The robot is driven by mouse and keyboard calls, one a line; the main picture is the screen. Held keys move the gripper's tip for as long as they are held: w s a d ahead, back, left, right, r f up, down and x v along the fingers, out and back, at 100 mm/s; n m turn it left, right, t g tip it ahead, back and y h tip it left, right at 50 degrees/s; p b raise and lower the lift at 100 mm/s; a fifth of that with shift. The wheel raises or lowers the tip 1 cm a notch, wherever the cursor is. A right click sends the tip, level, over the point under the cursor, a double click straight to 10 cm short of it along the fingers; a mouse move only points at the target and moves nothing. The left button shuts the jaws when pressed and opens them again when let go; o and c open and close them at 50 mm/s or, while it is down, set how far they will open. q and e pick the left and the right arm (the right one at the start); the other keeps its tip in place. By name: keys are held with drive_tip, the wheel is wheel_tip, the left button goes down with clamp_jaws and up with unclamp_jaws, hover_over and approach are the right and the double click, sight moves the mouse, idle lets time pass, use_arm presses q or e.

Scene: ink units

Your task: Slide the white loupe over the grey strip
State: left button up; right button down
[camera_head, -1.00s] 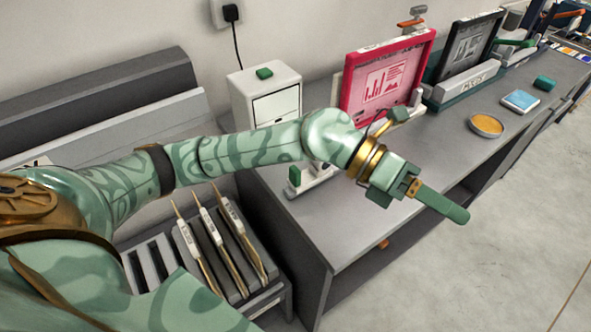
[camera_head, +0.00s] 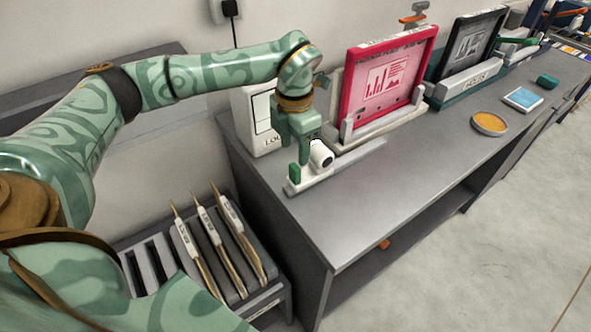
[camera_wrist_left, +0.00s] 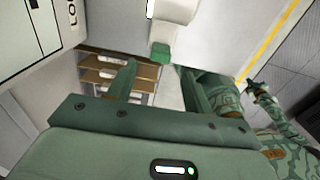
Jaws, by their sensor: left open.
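The white loupe (camera_head: 320,156) is a short white barrel with a dark end on a low pale base with a green knob (camera_head: 294,173). It stands near the bench's left end. In the left wrist view the white part of the loupe (camera_wrist_left: 174,10) is at the top, and its green knob (camera_wrist_left: 160,53) shows between and beyond my fingertips. My left gripper (camera_head: 304,158) points down just above and behind the base; it is open and empty in the left wrist view (camera_wrist_left: 156,66). A paler grey band (camera_head: 357,154) lies right of the loupe; I cannot tell whether it is the grey strip.
A white drawer box (camera_head: 250,118) stands behind my gripper. A red framed panel (camera_head: 388,80) and a dark one (camera_head: 468,50) stand along the wall. A round orange dish (camera_head: 489,123) and a blue square (camera_head: 523,98) lie right. The bench front (camera_head: 370,205) is clear.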

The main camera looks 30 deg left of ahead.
sight(295, 167)
use_arm(q)
wheel_tip(295, 167, down, 7)
drive_tip(key=shift+f+b, duration=0.2)
drive_tip(key=shift+b, duration=0.35)
use_arm(e)
drive_tip(key=shift+s+f, duration=0.15)
drive_tip(key=shift+f, duration=0.55)
